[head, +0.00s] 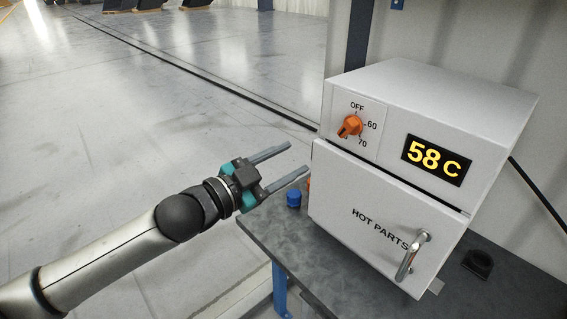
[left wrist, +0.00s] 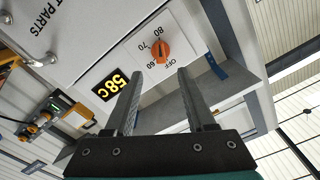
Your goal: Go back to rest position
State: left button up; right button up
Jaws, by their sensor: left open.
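My left gripper (head: 298,158) is in the middle of the head view, its two grey fingers apart and nothing between them. Its arm reaches in from the lower left. The fingertips are close to the left side of a white heater box (head: 440,95), short of its orange dial knob (head: 350,126); I see no contact. In the left wrist view the open fingers (left wrist: 160,73) point towards the box front, with the knob (left wrist: 176,48) beyond them. My right gripper is in neither view.
The box stands on a dark bench (head: 275,235). Its display (head: 436,160) reads 58 C. Its "HOT PARTS" door (head: 350,215) is shut, with a metal handle (head: 412,255). A blue cap-like piece (head: 294,198) sits beside the box. Open floor (head: 130,110) lies to the left.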

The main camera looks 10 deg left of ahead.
pick_arm(q)
jog(key=shift+s+a, duration=0.25)
jog(key=shift+s, duration=0.1)
